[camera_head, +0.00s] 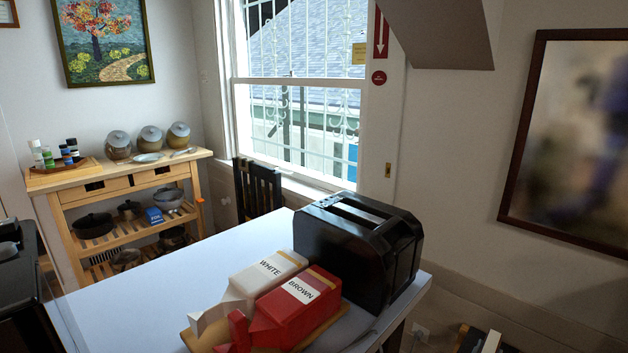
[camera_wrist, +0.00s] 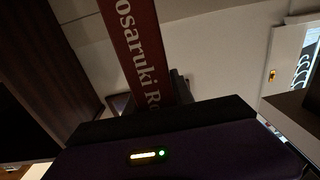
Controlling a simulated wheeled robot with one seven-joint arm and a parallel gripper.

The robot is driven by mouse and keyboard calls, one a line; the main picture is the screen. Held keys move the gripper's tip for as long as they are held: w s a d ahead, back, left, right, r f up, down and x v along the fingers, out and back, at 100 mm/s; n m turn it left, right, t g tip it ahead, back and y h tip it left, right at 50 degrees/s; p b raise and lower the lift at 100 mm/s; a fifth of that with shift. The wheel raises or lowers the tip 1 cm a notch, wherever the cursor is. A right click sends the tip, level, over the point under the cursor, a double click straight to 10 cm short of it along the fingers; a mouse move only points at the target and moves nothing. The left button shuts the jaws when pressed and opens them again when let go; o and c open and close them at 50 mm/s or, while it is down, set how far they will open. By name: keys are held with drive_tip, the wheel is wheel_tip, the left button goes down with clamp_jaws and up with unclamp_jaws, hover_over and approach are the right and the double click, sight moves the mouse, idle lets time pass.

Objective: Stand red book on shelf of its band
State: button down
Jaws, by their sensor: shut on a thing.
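A dark red book (camera_wrist: 138,45) with pale lettering reading "osaruki Ro" along it shows in the wrist view. It rises from my gripper (camera_wrist: 152,100) toward the top edge of the picture, slightly tilted. My gripper is shut on its lower end. The fingertips are mostly hidden behind the dark gripper body, and the book's upper end is out of the picture. The head view shows neither my gripper nor the red book. I cannot make out a shelf with coloured bands in either view.
In the head view, a white table (camera_head: 150,275) carries a black toaster (camera_head: 355,245) and red and white bread bags (camera_head: 292,312). A wooden kitchen cart (camera_head: 120,190) with pots stands at the left wall. A framed picture (camera_head: 570,140) hangs at right. Small unclear items (camera_head: 490,341) show bottom right.

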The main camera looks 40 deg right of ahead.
drive_tip(key=shift+s+d+r+t, duration=0.1)
drive_tip(key=shift+d+r+t, duration=0.15)
drive_tip(key=shift+t, duration=0.15)
drive_tip(key=w+a+f+n+t+y, duration=0.2)
drive_tip(key=w+a+n+t+y, duration=0.15)
drive_tip(key=w+a+t, duration=0.55)
drive_tip(key=w+a+f+n+t+y, duration=0.1)
drive_tip(key=w+a+n+t+y, duration=0.3)
drive_tip(key=a, duration=0.9)
drive_tip(key=w+a+f+n+y, duration=0.1)
drive_tip(key=a+n+y, duration=0.2)
drive_tip(key=a, duration=0.5)
drive_tip(key=w+a+f+n+t+y, duration=0.1)
drive_tip(key=w+a+n+y, duration=0.1)
drive_tip(key=a, duration=0.7)
drive_tip(key=w+a+f+n+t+y, duration=0.1)
drive_tip(key=a+n+y, duration=0.3)
drive_tip(key=a, duration=0.4)
drive_tip(key=shift+w+a+f+y+p, duration=0.2)
drive_tip(key=shift+w+f+y+p, duration=0.15)
drive_tip(key=shift+y, duration=0.4)
drive_tip(key=shift+a, duration=0.1)
drive_tip(key=shift+s+f, duration=0.1)
